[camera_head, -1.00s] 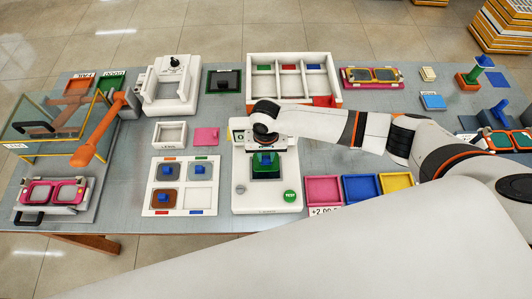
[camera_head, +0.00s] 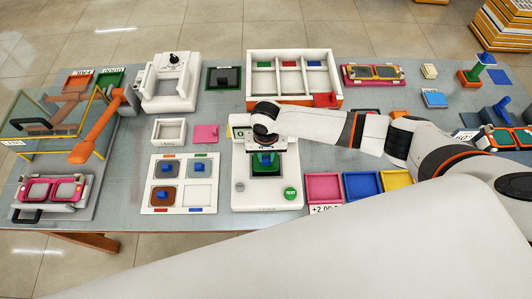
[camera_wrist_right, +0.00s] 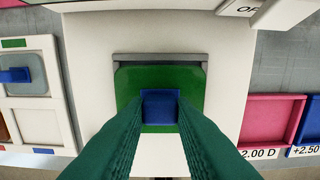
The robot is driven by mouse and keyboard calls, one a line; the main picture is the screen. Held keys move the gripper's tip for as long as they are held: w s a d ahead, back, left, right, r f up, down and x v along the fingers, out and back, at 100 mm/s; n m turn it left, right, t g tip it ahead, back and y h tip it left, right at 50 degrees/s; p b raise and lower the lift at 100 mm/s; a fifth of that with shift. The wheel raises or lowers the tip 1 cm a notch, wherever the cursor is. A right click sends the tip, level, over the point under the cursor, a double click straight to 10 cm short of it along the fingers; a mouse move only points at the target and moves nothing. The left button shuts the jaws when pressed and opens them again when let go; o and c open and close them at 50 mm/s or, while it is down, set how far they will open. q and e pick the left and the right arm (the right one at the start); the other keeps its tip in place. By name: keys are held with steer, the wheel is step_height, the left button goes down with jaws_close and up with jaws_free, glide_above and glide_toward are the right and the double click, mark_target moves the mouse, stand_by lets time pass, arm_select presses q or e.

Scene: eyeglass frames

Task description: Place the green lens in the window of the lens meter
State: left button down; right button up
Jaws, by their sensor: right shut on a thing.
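The green lens (camera_wrist_right: 190,85) is a dark green plate with a blue knob (camera_wrist_right: 160,106) on top. In the right wrist view it lies over the window area of the white lens meter (camera_wrist_right: 90,45), its upper edge by a grey lip (camera_wrist_right: 160,57). Whether it is fully seated is unclear. My right gripper (camera_wrist_right: 160,122) has its dark green fingers on both sides of the blue knob and is shut on it. In the head view the lens meter (camera_head: 240,195) stands at the table's middle front, with my right gripper (camera_head: 265,160) over its window. My left gripper is not in view.
A white lens board (camera_head: 147,206) with several compartments lies left of the meter; its lower right one is empty. Pink, blue and yellow trays (camera_head: 362,186) stand to the right. A white three-bay box (camera_head: 250,75) stands behind. A pink plate (camera_head: 206,134) lies nearby.

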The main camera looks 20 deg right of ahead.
steer(key=shift+f+b, duration=0.7)
steer(key=shift+f, duration=0.65)
steer(key=o, duration=1)
steer(key=shift+o, duration=0.2)
step_height(320, 180, up, 12)
steer(key=b, duration=0.1)
